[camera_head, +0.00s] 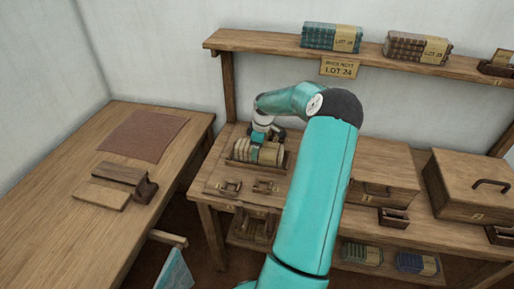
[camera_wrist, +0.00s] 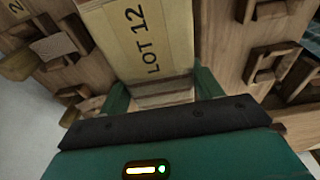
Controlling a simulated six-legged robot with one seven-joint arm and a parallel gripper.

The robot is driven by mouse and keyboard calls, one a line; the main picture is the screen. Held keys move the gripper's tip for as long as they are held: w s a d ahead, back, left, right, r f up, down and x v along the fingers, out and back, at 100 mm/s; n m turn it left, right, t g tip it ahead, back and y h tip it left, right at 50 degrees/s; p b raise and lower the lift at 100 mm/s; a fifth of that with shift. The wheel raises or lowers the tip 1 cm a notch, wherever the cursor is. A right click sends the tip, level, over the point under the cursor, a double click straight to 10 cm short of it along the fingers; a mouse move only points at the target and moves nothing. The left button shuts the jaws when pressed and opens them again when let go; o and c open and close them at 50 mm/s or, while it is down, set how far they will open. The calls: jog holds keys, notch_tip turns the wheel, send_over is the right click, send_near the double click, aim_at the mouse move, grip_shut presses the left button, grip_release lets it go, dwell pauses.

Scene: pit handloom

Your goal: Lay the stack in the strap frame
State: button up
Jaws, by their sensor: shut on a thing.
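A cream stack (camera_head: 243,150) sits in a low wooden holder (camera_head: 236,164) on the bench. In the wrist view the stack's label (camera_wrist: 147,40) reads LOT 12. My gripper (camera_head: 265,152) reaches down over the stack and is shut on it, with a green finger on either side in the wrist view (camera_wrist: 162,92). Whether the stack touches the holder's floor is hidden. No part is clearly recognisable as the strap frame; I cannot tell whether the holder is it.
A left table (camera_head: 75,165) carries a brown mat (camera_head: 143,135) and wooden blocks (camera_head: 118,175). A lidded box (camera_head: 475,180) stands at right. An upper shelf (camera_head: 285,43) holds a teal stack (camera_head: 322,37) and a brown stack (camera_head: 408,47), above a LOT 24 sign (camera_head: 340,68). More stacks lie below the bench.

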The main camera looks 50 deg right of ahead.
jog(key=shift+f, duration=0.15)
jog(key=o, duration=1.2)
